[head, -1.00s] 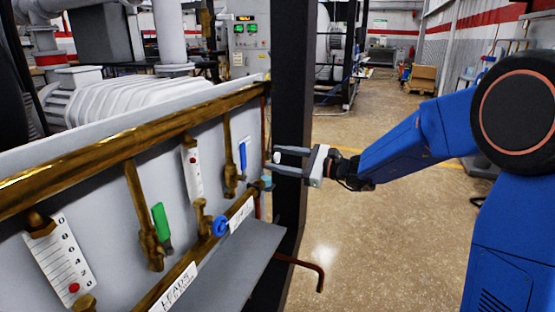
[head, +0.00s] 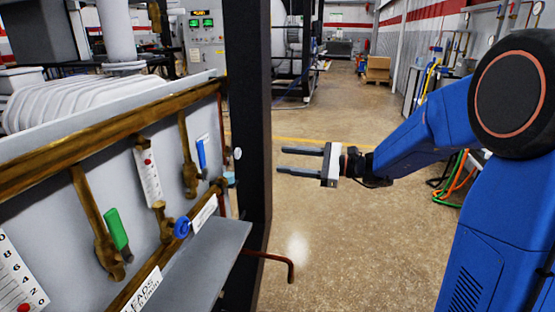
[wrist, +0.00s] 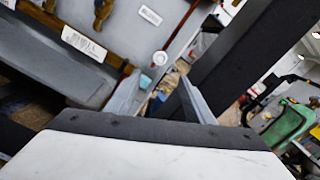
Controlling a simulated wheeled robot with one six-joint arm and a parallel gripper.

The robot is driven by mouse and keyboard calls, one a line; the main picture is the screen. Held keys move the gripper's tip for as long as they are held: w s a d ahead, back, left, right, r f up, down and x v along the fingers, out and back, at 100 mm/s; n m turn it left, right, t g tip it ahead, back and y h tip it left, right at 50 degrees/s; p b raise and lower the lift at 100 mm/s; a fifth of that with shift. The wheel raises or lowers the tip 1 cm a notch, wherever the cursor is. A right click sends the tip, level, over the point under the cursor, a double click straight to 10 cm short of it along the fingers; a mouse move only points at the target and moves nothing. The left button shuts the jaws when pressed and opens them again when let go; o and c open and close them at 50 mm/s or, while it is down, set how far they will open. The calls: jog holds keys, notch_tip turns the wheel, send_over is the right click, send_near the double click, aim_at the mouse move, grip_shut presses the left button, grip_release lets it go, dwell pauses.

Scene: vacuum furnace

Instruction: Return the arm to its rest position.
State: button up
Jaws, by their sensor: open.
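My gripper (head: 300,160) is open and empty in the head view, its two dark fingers pointing left. It hangs in free air to the right of the dark upright post (head: 246,110) and the valve panel. My blue arm reaches to it from the right side. In the wrist view the gripper (wrist: 160,100) shows its two grey fingers apart with nothing held between them. The panel and the dark post (wrist: 250,60) lie beyond the fingers there.
The grey panel carries a brass pipe (head: 110,120), a green-handled valve (head: 116,228), a blue-handled valve (head: 202,152) and a blue round knob (head: 182,227). A grey shelf (head: 205,260) juts out below. A copper pipe (head: 275,257) sticks out near the post. Open floor (head: 350,240) lies to the right.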

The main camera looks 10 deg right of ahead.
jog(key=shift+s+d, duration=0.2)
jog(key=shift+d, duration=0.3)
jog(key=s+f+n+g+h, duration=0.2)
jog(key=s+f+n+h, duration=0.15)
jog(key=s, duration=0.65)
jog(key=s+f+n+g+h, duration=0.3)
jog(key=s+n, duration=0.2)
jog(key=s, duration=0.6)
jog(key=s+d+f+n+t+h, duration=0.1)
jog(key=s+d+n+h, duration=0.3)
jog(key=d, duration=0.4)
jog(key=s+d+f+n+t+h, duration=0.2)
jog(key=s+d+f+n+h, duration=0.1)
jog(key=s+d+h, duration=0.3)
jog(key=shift+s+d+n+t, duration=0.3)
jog(key=shift+s+d+n, duration=0.35)
jog(key=shift+s+d, duration=0.65)
jog(key=shift+s+a+h, duration=0.1)
jog(key=shift+a+h, duration=0.05)
jog(key=shift+h, duration=0.1)
